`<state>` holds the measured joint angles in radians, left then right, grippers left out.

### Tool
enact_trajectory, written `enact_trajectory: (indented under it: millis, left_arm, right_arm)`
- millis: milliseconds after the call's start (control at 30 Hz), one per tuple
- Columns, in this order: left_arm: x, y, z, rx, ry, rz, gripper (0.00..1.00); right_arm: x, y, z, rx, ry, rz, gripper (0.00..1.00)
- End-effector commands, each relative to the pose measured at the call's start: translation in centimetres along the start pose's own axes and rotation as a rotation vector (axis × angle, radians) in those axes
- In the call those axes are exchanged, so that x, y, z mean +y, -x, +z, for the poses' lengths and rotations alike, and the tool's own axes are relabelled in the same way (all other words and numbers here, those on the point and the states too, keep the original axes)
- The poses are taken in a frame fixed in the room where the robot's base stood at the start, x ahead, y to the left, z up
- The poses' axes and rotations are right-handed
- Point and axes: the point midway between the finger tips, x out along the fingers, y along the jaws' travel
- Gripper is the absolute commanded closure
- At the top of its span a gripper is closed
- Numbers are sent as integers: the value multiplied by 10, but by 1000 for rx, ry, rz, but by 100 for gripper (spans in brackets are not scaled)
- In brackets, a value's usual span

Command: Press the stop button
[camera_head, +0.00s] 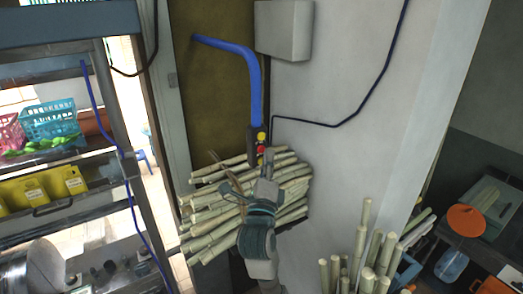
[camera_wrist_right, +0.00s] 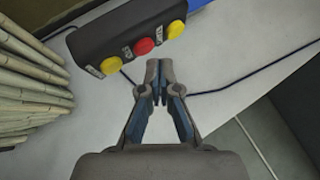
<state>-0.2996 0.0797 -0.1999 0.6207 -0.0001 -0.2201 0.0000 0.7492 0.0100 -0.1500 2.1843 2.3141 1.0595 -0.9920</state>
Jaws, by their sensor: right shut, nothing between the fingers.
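A dark control box (camera_wrist_right: 100,30) hangs at the end of a blue arm; in the head view the box (camera_head: 251,140) is partly hidden by my right arm. In the wrist view, a red button (camera_wrist_right: 144,46) sits between two yellow buttons (camera_wrist_right: 176,29) (camera_wrist_right: 111,65), each with a small label that I cannot read. The red button also shows in the head view (camera_head: 261,149). My right gripper (camera_wrist_right: 158,65) is shut and empty, its tips just below the red button in the wrist view and apparently apart from it. My left gripper is out of view.
Stacked cane (camera_head: 205,215) lies behind and left of my right arm. A blue tube (camera_head: 253,80) comes down to the box. A grey wall box (camera_head: 284,30) and a dark cable (camera_head: 340,124) are on the pale wall. Upright cane (camera_head: 365,250) stands at lower right.

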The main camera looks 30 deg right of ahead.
Motion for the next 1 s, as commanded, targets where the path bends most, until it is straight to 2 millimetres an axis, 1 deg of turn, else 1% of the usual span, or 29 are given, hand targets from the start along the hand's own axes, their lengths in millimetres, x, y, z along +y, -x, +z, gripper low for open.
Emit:
enact_trajectory:
  millis: [433,700,1000]
  left_arm:
    - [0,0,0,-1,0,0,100]
    - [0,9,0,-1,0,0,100]
    - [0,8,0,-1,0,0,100]
  right_arm:
    - [0,0,0,0,0,0,100]
    - [1,-6,4,1,1,1,100]
    - [2,-6,4,0,0,0,100]
